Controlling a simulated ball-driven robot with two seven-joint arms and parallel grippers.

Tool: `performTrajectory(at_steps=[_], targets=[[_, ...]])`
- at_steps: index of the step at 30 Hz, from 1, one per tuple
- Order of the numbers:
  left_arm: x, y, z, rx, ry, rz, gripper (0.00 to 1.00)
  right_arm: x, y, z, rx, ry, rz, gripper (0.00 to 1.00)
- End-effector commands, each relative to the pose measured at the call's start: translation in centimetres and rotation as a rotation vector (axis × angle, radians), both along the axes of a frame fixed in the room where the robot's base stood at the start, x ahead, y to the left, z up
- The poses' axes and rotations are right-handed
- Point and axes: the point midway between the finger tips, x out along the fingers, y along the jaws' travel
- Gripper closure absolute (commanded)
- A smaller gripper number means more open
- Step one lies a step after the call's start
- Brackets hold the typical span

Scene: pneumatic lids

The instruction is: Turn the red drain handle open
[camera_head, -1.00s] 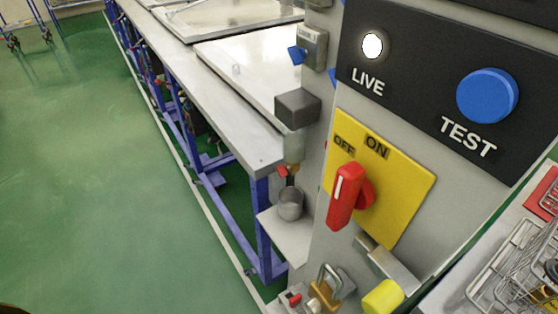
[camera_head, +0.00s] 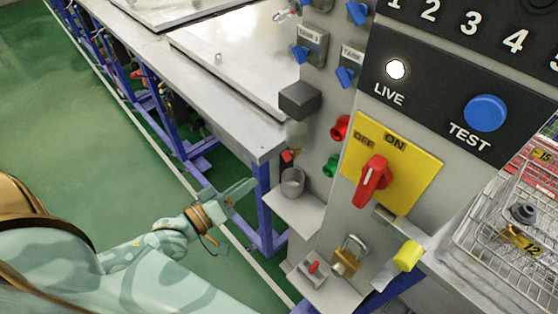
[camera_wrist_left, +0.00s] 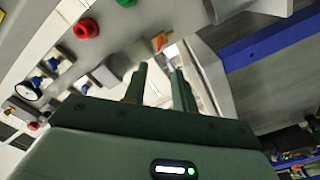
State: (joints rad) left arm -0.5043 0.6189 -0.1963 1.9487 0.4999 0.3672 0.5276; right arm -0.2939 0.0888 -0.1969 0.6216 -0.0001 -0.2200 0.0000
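The small red drain handle (camera_head: 287,156) sits on a brass fitting under the clear bowl of the grey filter unit (camera_head: 299,99), just above a metal cup (camera_head: 292,181). My left gripper (camera_head: 246,190) is left of the cup and lower in the picture, apart from the handle. In the left wrist view its two fingers (camera_wrist_left: 160,80) are spread with nothing between them. A red and yellow part (camera_wrist_left: 161,41), seemingly the handle and its fitting, shows beyond the fingertips there. My right gripper is not in view.
The table corner (camera_head: 262,150) and its blue leg (camera_head: 264,205) are close to my left gripper. A red knob (camera_head: 340,128) and a green knob (camera_head: 331,167) are on the cabinet side. The yellow panel has a red rotary switch (camera_head: 373,182). A padlock (camera_head: 349,255) is below.

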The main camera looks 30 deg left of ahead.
Motion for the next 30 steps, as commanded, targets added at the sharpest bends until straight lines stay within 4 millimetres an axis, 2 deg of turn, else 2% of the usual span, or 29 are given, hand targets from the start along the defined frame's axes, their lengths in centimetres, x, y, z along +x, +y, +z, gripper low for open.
performTrajectory(at_steps=[1,6,12,18,26,29,30], targets=[[1.4,-0.5,0.1,-0.002,-0.006,0.001,0.73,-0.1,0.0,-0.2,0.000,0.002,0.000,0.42],[5.5,-1.9,0.0,-0.001,-0.004,0.000,0.73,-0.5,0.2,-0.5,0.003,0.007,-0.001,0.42],[8.9,-3.1,-0.1,0.002,-0.001,0.000,0.73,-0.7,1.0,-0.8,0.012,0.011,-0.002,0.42],[10.3,-3.6,0.0,0.001,0.001,0.000,0.73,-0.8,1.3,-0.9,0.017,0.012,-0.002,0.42],[10.4,-3.6,0.0,0.003,0.001,-0.001,0.73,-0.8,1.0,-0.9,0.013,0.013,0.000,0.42],[10.4,-3.6,0.0,0.003,0.001,-0.001,0.98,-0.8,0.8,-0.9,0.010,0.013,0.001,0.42],[10.4,-3.6,0.0,0.003,0.001,-0.001,1.00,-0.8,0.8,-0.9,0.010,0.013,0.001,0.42]])
